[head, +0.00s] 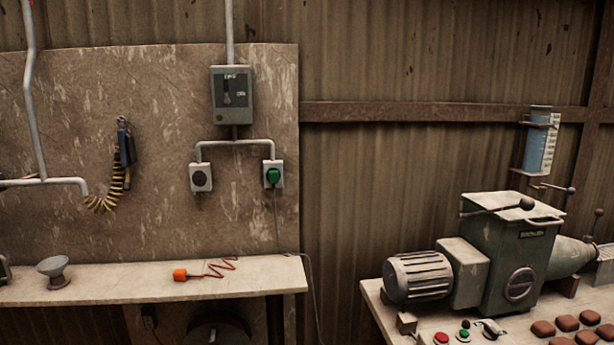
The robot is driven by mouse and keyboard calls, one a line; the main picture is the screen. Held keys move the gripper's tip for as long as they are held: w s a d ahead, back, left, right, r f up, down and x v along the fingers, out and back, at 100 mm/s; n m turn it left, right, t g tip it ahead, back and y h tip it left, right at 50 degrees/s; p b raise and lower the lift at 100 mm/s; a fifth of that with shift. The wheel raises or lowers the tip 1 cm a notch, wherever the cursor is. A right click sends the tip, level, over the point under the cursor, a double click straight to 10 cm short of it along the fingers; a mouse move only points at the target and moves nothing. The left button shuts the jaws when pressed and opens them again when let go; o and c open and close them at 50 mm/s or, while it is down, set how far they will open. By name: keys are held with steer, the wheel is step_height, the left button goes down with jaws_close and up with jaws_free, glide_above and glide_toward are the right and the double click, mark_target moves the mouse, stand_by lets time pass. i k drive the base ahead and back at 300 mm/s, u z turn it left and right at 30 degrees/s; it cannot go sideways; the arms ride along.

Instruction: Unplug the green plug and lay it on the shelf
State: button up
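The green plug (273,176) sits in the right-hand wall socket (280,187), below the grey switch box. Its thin cord hangs straight down the wall, past the right end of the shelf. The shelf (110,287) is a pale, worn board along the wall at the lower left. An orange plug (180,275) with a zigzag red cord lies on it. My gripper is not in view.
The left socket (201,178) is empty. A switch box (232,94) hangs above both sockets. A green machine (515,250) stands on a bench at right. The shelf's right end is clear.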

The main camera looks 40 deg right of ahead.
mark_target(274, 175)
steer(key=z, duration=0.7)
steer(key=k, duration=1)
steer(key=u, duration=0.05)
steer(key=i, duration=0.85)
steer(key=z, duration=0.05)
